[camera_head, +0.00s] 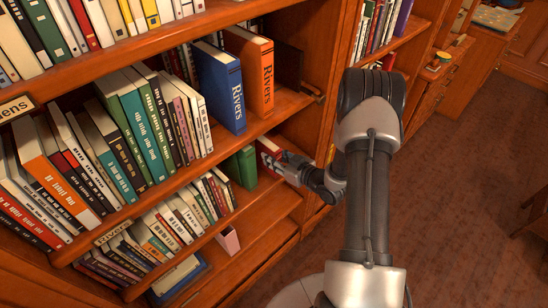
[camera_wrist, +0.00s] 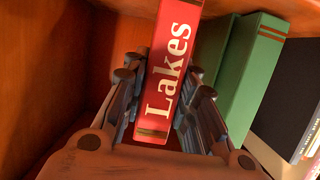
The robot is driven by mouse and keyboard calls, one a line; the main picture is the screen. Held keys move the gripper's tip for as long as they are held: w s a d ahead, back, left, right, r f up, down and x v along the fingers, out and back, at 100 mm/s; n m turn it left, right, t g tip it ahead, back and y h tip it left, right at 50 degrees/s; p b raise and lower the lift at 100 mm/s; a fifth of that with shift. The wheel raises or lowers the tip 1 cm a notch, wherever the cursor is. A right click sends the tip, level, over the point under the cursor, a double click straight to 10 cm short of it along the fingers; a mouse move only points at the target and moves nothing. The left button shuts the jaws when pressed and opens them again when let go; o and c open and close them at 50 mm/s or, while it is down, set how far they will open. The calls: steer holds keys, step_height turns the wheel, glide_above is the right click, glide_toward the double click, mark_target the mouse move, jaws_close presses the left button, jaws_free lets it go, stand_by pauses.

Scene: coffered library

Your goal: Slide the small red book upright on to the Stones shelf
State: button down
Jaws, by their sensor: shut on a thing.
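The small red book (camera_wrist: 168,70) has "Lakes" in white on its spine. My gripper (camera_wrist: 165,88) is shut on it, one finger on each side. In the wrist view the book stands roughly upright, slightly tilted, spine towards me. In the head view the red book (camera_head: 267,152) is partly hidden by my gripper (camera_head: 284,163), inside a shelf bay just right of the green books (camera_head: 241,166). Whether its base touches the board cannot be told. No label reading Stones is legible.
The green books also show in the wrist view (camera_wrist: 250,70), close right of my fingers. A wooden side wall (camera_wrist: 45,60) is at left there. Blue (camera_head: 220,88) and orange (camera_head: 254,72) "Rivers" books stand on the shelf above. A pinkish box (camera_head: 228,241) sits below.

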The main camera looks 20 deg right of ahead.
steer(key=shift+f+b, duration=0.4)
steer(key=shift+f, duration=0.05)
steer(key=c, duration=1.2)
jaws_free()
steer(key=shift+s, duration=0.1)
steer(key=v, duration=1.2)
steer(key=shift+r, duration=0.1)
